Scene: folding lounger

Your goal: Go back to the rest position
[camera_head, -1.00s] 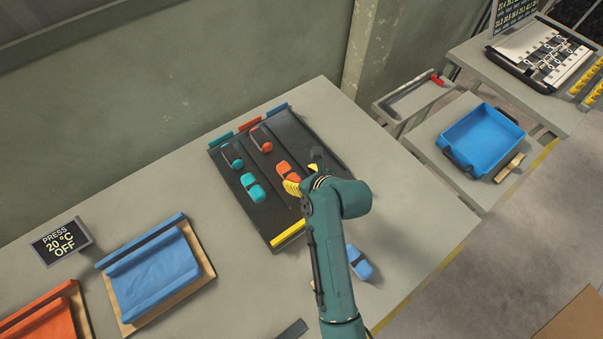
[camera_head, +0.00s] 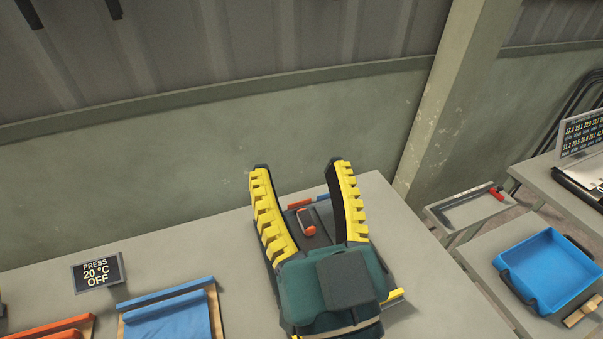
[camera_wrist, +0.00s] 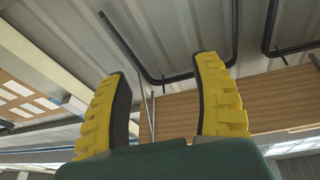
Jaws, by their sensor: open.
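My gripper (camera_head: 305,205) is open and empty in the head view, raised in front of the dark tray with its two yellow ribbed fingers pointing up. The fingers show wide apart in the wrist view (camera_wrist: 165,105), with only wall and ceiling structure beyond them. Part of the dark tray (camera_head: 322,222) shows between the fingers, with an orange-red piece (camera_head: 307,226) in it. My gripper hides most of the tray and its other contents.
A sign (camera_head: 98,272) reading "PRESS 20 °C OFF" stands on the grey table (camera_head: 190,248) at left. A blue bin (camera_head: 550,270) sits on a side table at right. A wall rises behind.

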